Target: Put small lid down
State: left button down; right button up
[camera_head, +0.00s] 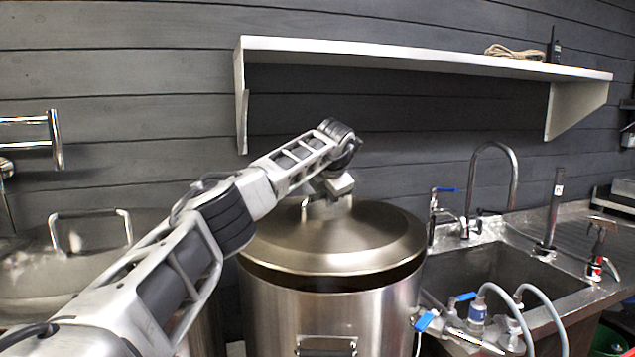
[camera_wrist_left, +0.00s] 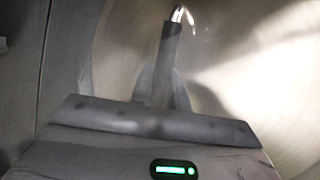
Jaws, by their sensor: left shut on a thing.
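The small lid (camera_head: 345,245) is a round, domed steel lid with a bar handle (camera_head: 312,210) on top. It is over a steel kettle (camera_head: 330,310) in the middle of the head view. A dark gap shows between the lid's front edge and the kettle; whether the lid touches the rim at the back is hidden. My left gripper (camera_head: 335,186) is above the lid and shut on its handle. In the left wrist view, the handle (camera_wrist_left: 172,60) rises from the jaw area, with the lid's shiny surface (camera_wrist_left: 240,50) behind. My right gripper is not in view.
A second kettle lid with a handle (camera_head: 90,215) is at the left, partly behind my arm. A sink (camera_head: 485,275) with a tall tap (camera_head: 515,175) and hoses is at the right. A white wall shelf (camera_head: 420,60) hangs above. A wall rail (camera_head: 30,132) is at the left.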

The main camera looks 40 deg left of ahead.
aim_at(328, 212)
pick_arm(q)
jog(key=shift+w+d+f, duration=0.1)
jog(key=shift+w+f, duration=0.1)
jog(key=shift+w, duration=0.1)
jog(key=shift+f+p, duration=0.5)
jog(key=shift+f, duration=1.05)
jog(key=c, duration=1.4)
grip_release()
jog(key=shift+s+f, duration=0.1)
jog(key=shift+o, duration=0.2)
